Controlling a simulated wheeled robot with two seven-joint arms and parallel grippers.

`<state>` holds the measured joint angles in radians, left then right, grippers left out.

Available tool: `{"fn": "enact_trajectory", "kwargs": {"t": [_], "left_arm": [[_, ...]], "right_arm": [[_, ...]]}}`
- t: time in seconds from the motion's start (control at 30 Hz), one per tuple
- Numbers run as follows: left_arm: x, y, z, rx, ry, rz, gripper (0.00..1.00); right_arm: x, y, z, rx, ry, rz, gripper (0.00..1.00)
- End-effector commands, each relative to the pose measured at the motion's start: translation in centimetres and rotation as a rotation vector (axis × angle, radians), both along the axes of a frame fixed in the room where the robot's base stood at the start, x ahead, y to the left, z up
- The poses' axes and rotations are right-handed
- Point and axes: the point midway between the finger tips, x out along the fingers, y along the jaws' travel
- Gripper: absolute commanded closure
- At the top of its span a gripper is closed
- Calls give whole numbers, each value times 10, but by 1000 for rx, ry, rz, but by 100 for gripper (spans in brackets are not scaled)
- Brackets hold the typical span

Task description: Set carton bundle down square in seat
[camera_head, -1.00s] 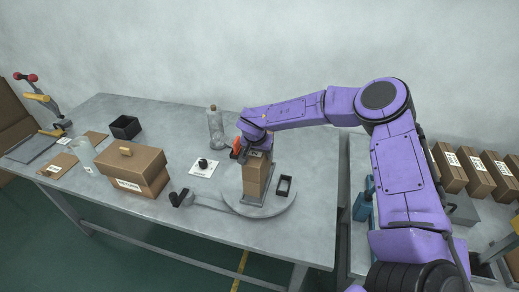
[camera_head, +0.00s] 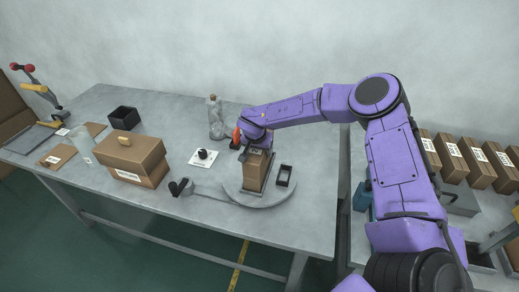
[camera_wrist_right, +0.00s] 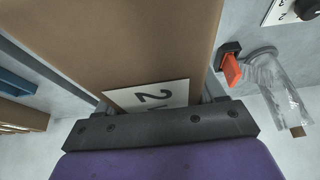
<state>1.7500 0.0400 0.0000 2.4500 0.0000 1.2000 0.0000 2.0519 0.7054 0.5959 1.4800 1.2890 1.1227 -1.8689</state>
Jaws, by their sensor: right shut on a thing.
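The brown carton bundle (camera_head: 255,170) stands roughly upright over the round grey turntable (camera_head: 232,194) on the table. A grey upright edge shows along its right side, and the seat under it is mostly hidden. My right gripper (camera_head: 256,149) is shut on the top of the bundle. In the right wrist view the carton bundle (camera_wrist_right: 130,40) fills the middle, with a white label marked 2 against the gripper's dark bar. I cannot tell whether its bottom touches the seat. My left gripper is not in view.
An orange-tipped black part (camera_wrist_right: 232,68) is close beside the carton. A small black frame (camera_head: 284,176) sits on the turntable's right side. A clear bottle (camera_head: 215,118), a white card with a black knob (camera_head: 203,156) and a larger carton (camera_head: 134,160) stand left. More cartons (camera_head: 470,158) line the right bench.

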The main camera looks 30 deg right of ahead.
Motion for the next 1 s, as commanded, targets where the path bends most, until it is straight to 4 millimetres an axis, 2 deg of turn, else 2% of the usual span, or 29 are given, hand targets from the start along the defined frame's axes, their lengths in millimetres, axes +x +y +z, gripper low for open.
{"fn": "enact_trajectory", "kwargs": {"t": [0.13, 0.17, 0.23, 0.5, 0.6, 1.0], "left_arm": [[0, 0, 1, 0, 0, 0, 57], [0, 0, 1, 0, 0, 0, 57], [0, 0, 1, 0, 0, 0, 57], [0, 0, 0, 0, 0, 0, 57], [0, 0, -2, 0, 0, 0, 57], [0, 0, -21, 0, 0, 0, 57]], "right_arm": [[1, 0, 0, 0, -3, 1, 94], [1, 0, 0, 0, -3, 1, 25], [1, 0, 0, 0, -3, 1, 2], [-1, 0, -2, 0, 2, -1, 2], [-2, 2, 4, 1, -1, 0, 2], [-23, 27, 83, 0, -5, -1, 2]]}}
